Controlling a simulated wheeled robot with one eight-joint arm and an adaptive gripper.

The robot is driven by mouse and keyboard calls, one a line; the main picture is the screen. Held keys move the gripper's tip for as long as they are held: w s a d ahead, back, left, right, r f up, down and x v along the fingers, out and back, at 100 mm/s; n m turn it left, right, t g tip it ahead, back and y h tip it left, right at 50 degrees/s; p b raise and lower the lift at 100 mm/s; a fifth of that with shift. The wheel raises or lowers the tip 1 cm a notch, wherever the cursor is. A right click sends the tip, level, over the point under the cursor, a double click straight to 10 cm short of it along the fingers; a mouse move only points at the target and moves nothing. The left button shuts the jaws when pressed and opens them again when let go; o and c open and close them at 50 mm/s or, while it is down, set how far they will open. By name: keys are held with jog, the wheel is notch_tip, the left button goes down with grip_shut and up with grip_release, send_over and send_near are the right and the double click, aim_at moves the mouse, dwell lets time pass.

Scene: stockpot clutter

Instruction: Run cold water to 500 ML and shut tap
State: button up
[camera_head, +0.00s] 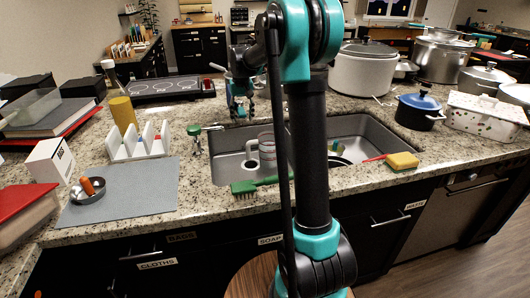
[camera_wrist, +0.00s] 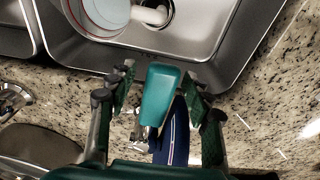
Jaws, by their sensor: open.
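A clear measuring jug with red markings (camera_head: 267,148) stands in the left basin of the sink (camera_head: 225,168). In the wrist view its round rim (camera_wrist: 100,18) shows at the top, beside a white piece near the drain. I cannot read a water level or see a stream. My gripper (camera_head: 240,112) is behind the left basin, pointing down, open. In the wrist view its fingers (camera_wrist: 160,100) straddle a teal rounded piece and a dark blue part with a red and white stripe (camera_wrist: 177,140), perhaps the tap lever. Whether they touch it is unclear.
A green-topped fixture (camera_head: 195,132) stands left of the sink. A green brush (camera_head: 255,184) lies on the front edge, a yellow sponge (camera_head: 403,161) at the right. A white rack (camera_head: 137,146) and a blue pot (camera_head: 419,111) flank the sink. My arm hides the sink's middle.

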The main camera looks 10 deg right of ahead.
jog(key=shift+s+r, duration=0.2)
jog(key=shift+r, duration=1.55)
jog(key=shift+s+r, duration=0.2)
jog(key=shift+r, duration=1.55)
jog(key=shift+s, duration=0.1)
